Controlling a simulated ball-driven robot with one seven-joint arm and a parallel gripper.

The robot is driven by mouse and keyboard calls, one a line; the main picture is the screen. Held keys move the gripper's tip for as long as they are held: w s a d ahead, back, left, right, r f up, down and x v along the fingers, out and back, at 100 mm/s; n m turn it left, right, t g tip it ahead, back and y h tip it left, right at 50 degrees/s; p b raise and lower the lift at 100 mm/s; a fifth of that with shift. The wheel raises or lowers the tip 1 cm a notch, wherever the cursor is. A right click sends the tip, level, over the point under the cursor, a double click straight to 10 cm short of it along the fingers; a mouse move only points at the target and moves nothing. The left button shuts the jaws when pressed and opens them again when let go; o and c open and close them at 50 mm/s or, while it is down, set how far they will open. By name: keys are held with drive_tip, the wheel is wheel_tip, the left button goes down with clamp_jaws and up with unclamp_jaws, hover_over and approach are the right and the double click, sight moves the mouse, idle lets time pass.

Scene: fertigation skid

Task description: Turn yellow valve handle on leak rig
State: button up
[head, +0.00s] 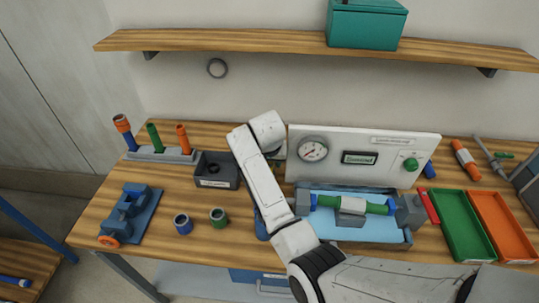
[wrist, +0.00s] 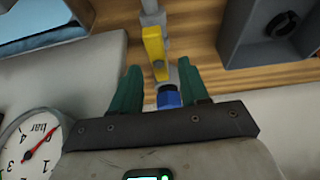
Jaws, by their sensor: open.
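The yellow valve handle (wrist: 154,48) shows in the wrist view as a flat lever on a grey fitting, with a blue collar (wrist: 168,97) close by. My gripper (wrist: 159,66) is open, its two green fingers on either side of the handle's lower end and the blue collar. A gap shows on both sides; I cannot tell the depth between fingers and handle. In the head view my arm hides the handle and the gripper. The leak rig's white panel (head: 350,142) carries a round gauge (head: 313,150), also in the wrist view (wrist: 38,145), and a green knob (head: 410,164).
A blue tray (head: 365,234) with a green pipe (head: 327,201) lies before the panel. A dark bin (head: 216,170) holding a black ring stands left of my arm, also in the wrist view (wrist: 247,58). Green (head: 459,224) and orange trays (head: 503,227) lie right. A shelf (head: 230,39) hangs above.

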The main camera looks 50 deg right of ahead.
drive_tip(key=b+v, duration=0.1)
drive_tip(key=v, duration=0.8)
drive_tip(key=shift+r, duration=0.3)
